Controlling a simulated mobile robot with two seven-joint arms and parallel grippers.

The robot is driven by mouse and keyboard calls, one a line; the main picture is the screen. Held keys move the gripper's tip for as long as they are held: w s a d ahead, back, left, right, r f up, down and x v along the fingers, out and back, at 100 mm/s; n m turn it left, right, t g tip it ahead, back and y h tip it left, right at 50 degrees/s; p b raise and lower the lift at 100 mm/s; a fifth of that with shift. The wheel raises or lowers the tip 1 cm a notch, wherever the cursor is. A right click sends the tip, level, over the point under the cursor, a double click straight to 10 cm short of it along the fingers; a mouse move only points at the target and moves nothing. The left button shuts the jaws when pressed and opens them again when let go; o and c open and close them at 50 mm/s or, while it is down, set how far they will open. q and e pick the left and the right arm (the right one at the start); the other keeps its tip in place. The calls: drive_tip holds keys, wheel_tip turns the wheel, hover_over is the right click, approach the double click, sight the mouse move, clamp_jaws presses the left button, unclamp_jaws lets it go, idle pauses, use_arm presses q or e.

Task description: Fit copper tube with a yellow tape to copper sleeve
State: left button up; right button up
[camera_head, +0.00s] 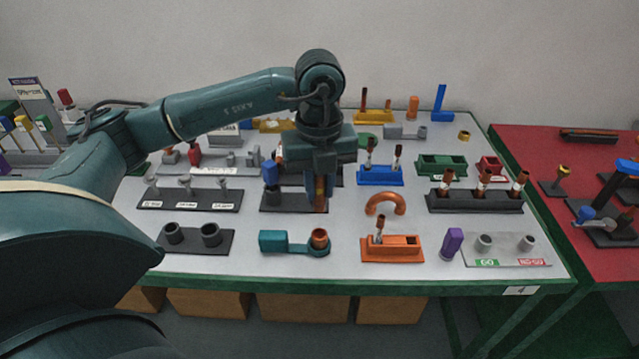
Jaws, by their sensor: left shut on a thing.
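My left gripper (318,190) reaches over the middle of the light table, pointing down. It is shut on an upright copper-coloured tube (320,203), which shows below and between the fingers above a dark tray. The fingers cover much of the tube, and I cannot make out a yellow tape on it clearly. A short copper ring-like sleeve (320,237) stands in a round teal holder near the table's front edge, in front of the gripper and apart from the held tube. My right gripper is not in view.
A blue-topped piece (270,174) stands close left of the gripper. A curved copper pipe (385,202) and an orange block (392,248) with an upright tube lie to the right. A black rack (474,204) holds copper tubes. A black two-cup stand (195,238) is front left.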

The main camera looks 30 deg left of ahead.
sight(320, 210)
use_arm(q)
drive_tip(key=shift+f, duration=0.2)
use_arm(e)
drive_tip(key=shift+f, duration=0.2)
use_arm(q)
wheel_tip(320, 210, down, 3)
drive_tip(key=b, duration=0.3)
drive_tip(key=shift+f, duration=0.2)
drive_tip(key=shift+f+b, duration=0.55)
drive_tip(key=shift+f, duration=0.5)
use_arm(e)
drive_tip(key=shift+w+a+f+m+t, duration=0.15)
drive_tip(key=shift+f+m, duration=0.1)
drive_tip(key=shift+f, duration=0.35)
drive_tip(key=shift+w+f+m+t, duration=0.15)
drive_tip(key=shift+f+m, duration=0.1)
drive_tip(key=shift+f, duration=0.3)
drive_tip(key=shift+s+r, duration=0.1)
use_arm(q)
drive_tip(key=shift+b, duration=0.35)
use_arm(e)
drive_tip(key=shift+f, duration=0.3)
use_arm(q)
drive_tip(key=shift+f+b, duration=1.3)
drive_tip(key=shift+f, duration=0.25)
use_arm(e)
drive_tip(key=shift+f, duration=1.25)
use_arm(q)
drive_tip(key=o, duration=0.9)
